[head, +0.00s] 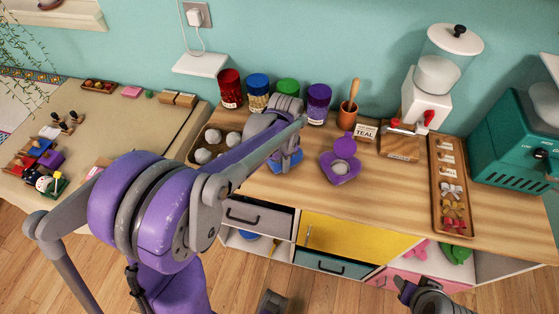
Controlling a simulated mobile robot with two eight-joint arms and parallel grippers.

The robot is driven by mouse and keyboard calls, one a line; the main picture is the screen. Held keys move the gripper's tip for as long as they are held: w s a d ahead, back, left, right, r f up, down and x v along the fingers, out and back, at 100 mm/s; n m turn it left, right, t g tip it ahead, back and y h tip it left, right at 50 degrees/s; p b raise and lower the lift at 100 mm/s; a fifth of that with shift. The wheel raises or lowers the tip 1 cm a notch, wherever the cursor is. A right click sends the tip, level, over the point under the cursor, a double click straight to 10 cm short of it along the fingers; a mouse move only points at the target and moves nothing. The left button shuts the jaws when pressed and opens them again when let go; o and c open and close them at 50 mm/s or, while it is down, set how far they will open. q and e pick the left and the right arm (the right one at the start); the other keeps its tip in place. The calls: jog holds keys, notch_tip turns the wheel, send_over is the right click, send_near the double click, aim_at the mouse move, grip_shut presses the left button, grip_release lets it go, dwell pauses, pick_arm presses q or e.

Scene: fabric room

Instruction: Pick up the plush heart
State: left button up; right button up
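A purple heart-shaped plush piece (340,168) lies on the wooden counter (300,200), right of my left gripper, with a pale stuffing-like lump on it. A blue flat piece (288,165), mostly hidden, shows beneath my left gripper (285,155). I cannot tell its full shape or whether the gripper touches it. The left arm crosses from the lower left, and its fingers are too small and covered to judge. My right gripper (408,288) is at the lower right, in front of the counter and apart from both pieces; its opening is unclear.
Red, blue, green and purple jars (318,103) stand along the back. A tray of pale balls (212,145) is at the counter's left. A pot (347,116), a stuffing dispenser (428,95), a bow tray (450,190) and a teal machine (515,140) stand to the right.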

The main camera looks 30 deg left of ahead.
pick_arm(q)
grip_shut()
notch_tip(320, 180, up, 10)
jog(key=shift+p, duration=0.4)
jog(key=shift+s+d, duration=0.1)
